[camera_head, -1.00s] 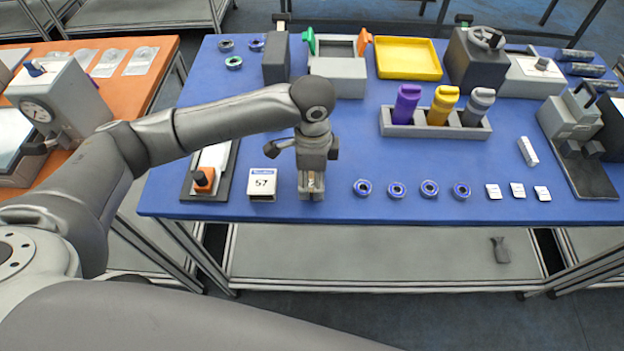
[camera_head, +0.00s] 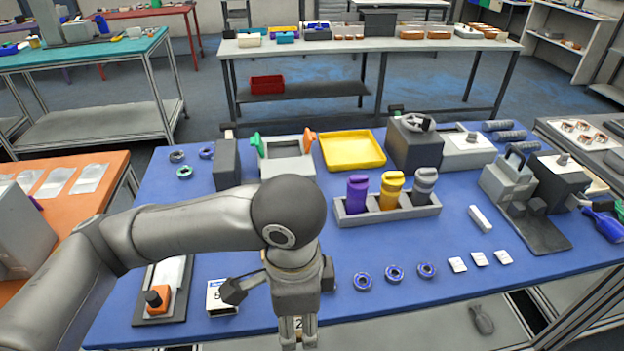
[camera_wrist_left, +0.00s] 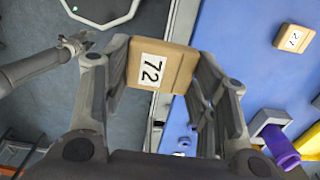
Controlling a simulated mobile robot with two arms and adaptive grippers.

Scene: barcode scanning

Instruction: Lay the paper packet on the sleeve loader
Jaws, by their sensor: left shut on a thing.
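My left gripper (camera_head: 298,335) is at the near edge of the blue table in the head view. In the left wrist view its fingers (camera_wrist_left: 160,75) are shut on a brown packet (camera_wrist_left: 165,66) with a white label reading 72. In the head view only a bit of the packet's label (camera_head: 298,323) shows between the fingers. I cannot tell for sure which device is the sleeve loader. What looks like my right gripper (camera_wrist_left: 76,43) shows small at the left of the wrist view; its fingers are unclear.
A white card box (camera_head: 221,297) and a dark board with an orange block (camera_head: 153,298) lie left of my gripper. Blue rings (camera_head: 394,273) and white tiles (camera_head: 479,258) lie to the right. A bottle rack (camera_head: 388,214) and yellow tray (camera_head: 352,151) stand behind.

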